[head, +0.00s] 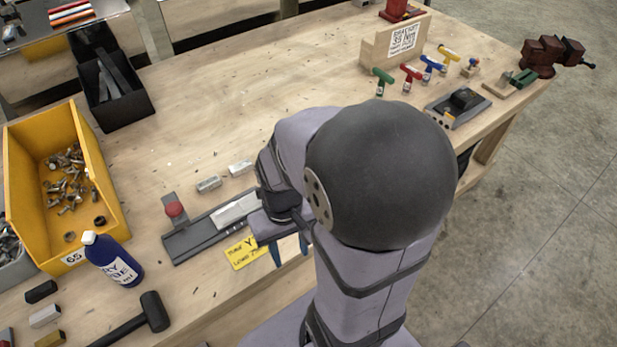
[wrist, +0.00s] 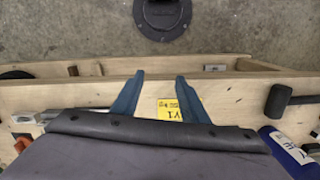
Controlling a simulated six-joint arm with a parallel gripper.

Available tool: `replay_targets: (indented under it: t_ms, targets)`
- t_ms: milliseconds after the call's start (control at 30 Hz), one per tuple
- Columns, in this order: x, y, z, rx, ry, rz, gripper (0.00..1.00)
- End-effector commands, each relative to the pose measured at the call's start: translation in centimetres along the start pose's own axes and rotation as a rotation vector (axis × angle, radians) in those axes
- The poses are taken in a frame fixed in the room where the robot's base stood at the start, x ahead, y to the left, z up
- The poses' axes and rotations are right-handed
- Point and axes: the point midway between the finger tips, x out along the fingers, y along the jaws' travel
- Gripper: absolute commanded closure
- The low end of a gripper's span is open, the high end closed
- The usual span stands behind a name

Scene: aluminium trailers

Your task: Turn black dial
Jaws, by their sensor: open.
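A black dial (head: 465,98) sits on a small grey plate (head: 441,114) near the right end of the wooden bench, close to its front edge. My gripper (head: 290,250) is far to the left of it, by the bench's front edge near a yellow note (head: 244,252). Its blue fingers are apart with nothing between them in the wrist view (wrist: 160,88). The black dial cannot be made out in the wrist view. My arm hides part of the bench between.
Several coloured T-handles (head: 411,72) stand behind the dial, and a dark red vise (head: 551,52) is to its right. A grey slide fixture (head: 205,235), a blue bottle (head: 112,258) and a yellow bin (head: 120,215) lie left. The bench's back middle is mostly clear.

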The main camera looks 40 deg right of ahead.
Motion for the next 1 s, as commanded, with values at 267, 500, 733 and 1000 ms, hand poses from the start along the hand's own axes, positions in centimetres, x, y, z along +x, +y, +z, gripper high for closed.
replay_targets:
  t_ms: [267,500,733,1000]
  targets:
    - [6.1,8.1,-5.8,0.300,-0.013,-0.024,0.60]
    - [4.1,14.6,-13.3,0.552,0.063,-0.021,0.60]
    - [-1.2,16.4,-17.4,0.841,0.124,-0.032,0.60]
    - [-1.0,15.8,-16.1,1.049,0.064,-0.038,0.60]
